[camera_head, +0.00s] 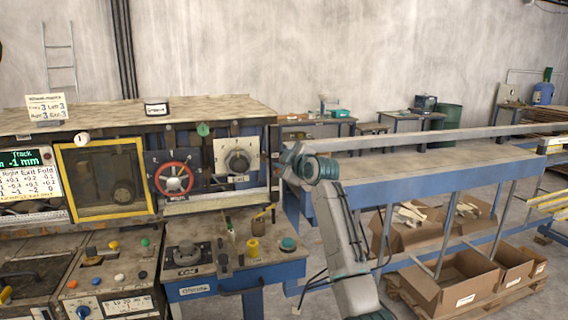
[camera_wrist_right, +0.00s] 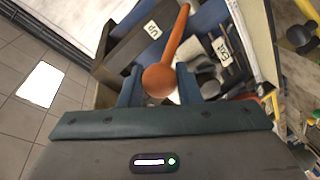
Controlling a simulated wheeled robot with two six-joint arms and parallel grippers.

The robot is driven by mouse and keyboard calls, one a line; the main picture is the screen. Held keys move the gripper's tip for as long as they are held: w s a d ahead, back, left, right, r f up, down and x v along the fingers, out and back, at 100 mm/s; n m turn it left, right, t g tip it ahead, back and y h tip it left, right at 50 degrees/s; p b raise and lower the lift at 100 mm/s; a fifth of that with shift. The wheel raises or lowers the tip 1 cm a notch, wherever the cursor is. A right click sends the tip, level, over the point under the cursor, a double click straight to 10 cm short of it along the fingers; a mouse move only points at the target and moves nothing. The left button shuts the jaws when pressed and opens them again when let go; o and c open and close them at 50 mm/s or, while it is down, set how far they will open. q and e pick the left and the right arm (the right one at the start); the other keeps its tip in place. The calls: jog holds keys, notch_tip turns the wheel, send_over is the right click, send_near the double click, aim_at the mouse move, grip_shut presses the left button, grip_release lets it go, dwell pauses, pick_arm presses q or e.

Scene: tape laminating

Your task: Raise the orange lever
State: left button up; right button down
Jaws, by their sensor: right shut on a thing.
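The orange lever (camera_wrist_right: 178,35) shows in the right wrist view, with a round orange knob (camera_wrist_right: 159,80) at its near end. My right gripper (camera_wrist_right: 158,88) has its two dark fingers on either side of the knob and is shut on it. In the head view my right gripper (camera_head: 290,158) is at the right end of the machine, beside its side face. The lever is hidden there behind my wrist. My left gripper is in neither view.
The machine (camera_head: 225,114) carries a red handwheel (camera_head: 173,178), a dial (camera_head: 238,162) and a yellow-framed window (camera_head: 103,180). A blue conveyor table (camera_head: 420,175) stands to the right, with cardboard boxes (camera_head: 445,290) below.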

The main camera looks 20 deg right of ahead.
jog(key=shift+r, duration=0.3)
jog(key=c, duration=1.1)
grip_release()
jog(key=shift+c, duration=0.2)
jog(key=shift+o, duration=0.2)
jog(key=shift+w+d+f, duration=0.1)
jog(key=shift+w+f, duration=0.05)
jog(key=shift+f, duration=0.1)
jog(key=shift+s, duration=0.3)
jog(key=b+v, duration=0.4)
jog(key=v, duration=0.6)
jog(key=shift+d+b, duration=0.15)
jog(key=shift+b, duration=0.15)
